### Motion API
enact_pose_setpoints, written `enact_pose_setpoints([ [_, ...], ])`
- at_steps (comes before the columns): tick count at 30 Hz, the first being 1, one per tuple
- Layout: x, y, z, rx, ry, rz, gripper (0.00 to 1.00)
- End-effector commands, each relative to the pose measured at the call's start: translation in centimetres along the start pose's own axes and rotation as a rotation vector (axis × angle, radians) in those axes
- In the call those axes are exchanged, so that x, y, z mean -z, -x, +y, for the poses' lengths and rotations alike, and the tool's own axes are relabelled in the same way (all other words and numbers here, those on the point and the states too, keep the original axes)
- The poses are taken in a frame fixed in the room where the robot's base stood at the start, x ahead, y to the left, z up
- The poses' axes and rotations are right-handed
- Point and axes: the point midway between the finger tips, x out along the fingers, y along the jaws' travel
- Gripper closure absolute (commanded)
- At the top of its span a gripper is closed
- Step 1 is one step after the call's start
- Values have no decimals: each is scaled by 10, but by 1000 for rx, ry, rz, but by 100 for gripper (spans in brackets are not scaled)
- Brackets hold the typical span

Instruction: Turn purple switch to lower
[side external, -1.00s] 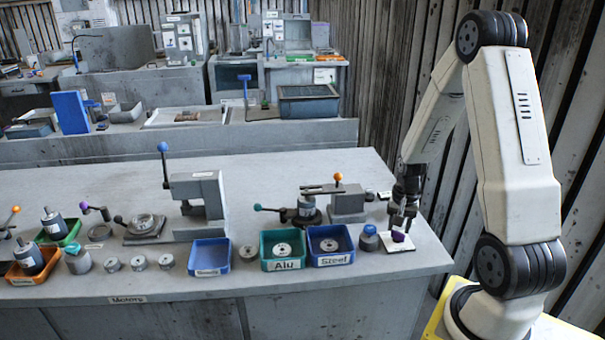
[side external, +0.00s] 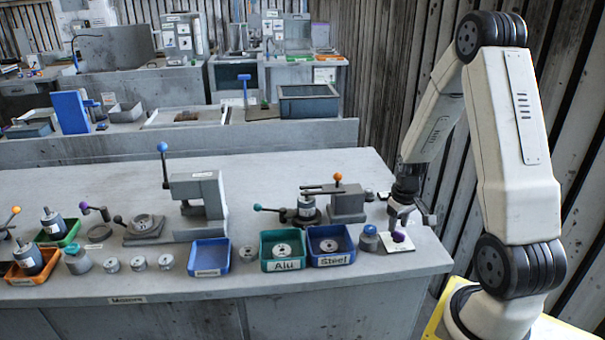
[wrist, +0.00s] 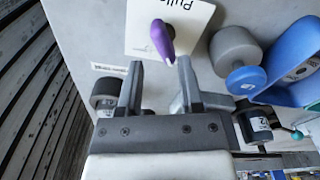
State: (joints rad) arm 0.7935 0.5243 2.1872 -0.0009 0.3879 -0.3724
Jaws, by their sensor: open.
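The purple switch (side external: 398,237) stands on a small white plate (side external: 393,250) at the bench's front right corner. In the wrist view, the purple switch (wrist: 162,40) is an elongated lever beyond my fingertips, and the white plate (wrist: 138,42) bears partly cut-off lettering. My gripper (side external: 410,222) is just above the switch. In the wrist view my gripper (wrist: 160,68) is open and empty, its two fingers apart with the switch's near end in line with the gap. I cannot tell whether a finger touches the switch.
A grey and blue round part (side external: 368,240) stands close left of the plate. The blue Steel bin (side external: 331,259) and green Alu bin (side external: 282,265) lie further left. A clamp fixture (side external: 346,204) stands behind. A slatted wall (side external: 385,80) rises behind the bench.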

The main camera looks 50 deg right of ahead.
Motion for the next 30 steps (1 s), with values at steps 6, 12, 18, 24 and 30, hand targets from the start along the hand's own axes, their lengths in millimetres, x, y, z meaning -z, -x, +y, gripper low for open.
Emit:
enact_pose_setpoints([
  [6,-14,-12,-6,20,178,-43,53],
  [12,-14,-18,-6,22,252,-41,53],
  [18,-14,-24,-6,21,249,-39,53],
  [24,-13,-25,-5,21,247,-38,53],
  [30,-13,-25,-5,21,246,-37,82],
])
